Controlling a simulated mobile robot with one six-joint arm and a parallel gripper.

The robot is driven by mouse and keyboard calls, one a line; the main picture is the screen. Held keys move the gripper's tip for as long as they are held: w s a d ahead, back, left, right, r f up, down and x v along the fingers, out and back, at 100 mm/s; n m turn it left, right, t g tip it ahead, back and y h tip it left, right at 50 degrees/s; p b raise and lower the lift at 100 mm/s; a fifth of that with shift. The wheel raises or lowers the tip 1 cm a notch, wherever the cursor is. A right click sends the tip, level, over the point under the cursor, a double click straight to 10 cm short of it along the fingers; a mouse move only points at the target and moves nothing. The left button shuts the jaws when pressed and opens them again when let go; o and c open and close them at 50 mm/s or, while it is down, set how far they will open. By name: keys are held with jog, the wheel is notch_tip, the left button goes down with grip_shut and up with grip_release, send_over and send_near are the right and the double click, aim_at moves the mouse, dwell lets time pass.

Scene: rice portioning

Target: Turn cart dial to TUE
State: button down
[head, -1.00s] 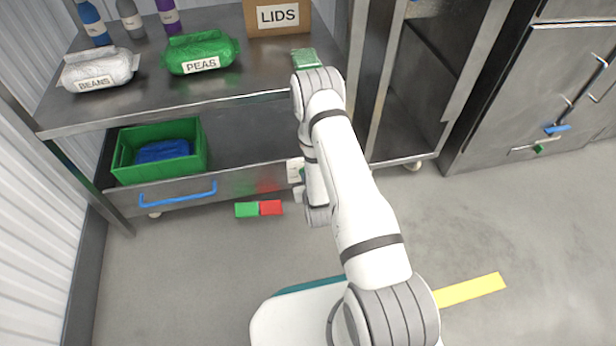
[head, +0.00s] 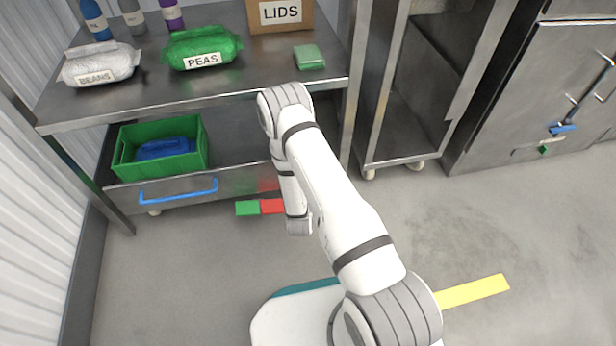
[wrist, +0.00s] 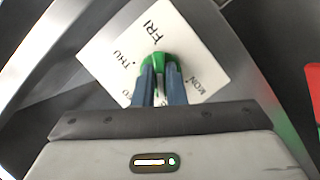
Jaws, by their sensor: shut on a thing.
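The cart dial shows in the wrist view as a green knob (wrist: 156,58) on a white plate (wrist: 185,35) lettered with days. FRI is at the top, THU at the left and MON at the lower right. A word at the lower left is partly covered, and TUE is not readable behind my fingers. My gripper (wrist: 160,74) is shut on the green knob, its two blue-grey fingers on either side. I cannot tell which day the knob points to. In the head view my arm hides the dial and the gripper.
The steel cart (head: 130,105) carries a BEANS bag (head: 100,64), a PEAS bag (head: 202,48), a LIDS box (head: 282,15), a green sponge-like block (head: 309,57) and bottles. A green bin (head: 160,148) sits below.

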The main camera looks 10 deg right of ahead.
jog(key=shift+n, duration=0.4)
dwell(0.3)
jog(key=c, duration=1.5)
grip_release()
jog(key=p+v, duration=0.3)
jog(key=v, duration=0.4)
jog(key=shift+s+a+f, duration=0.1)
jog(key=shift+s+a, duration=0.1)
jog(key=shift+s, duration=0.15)
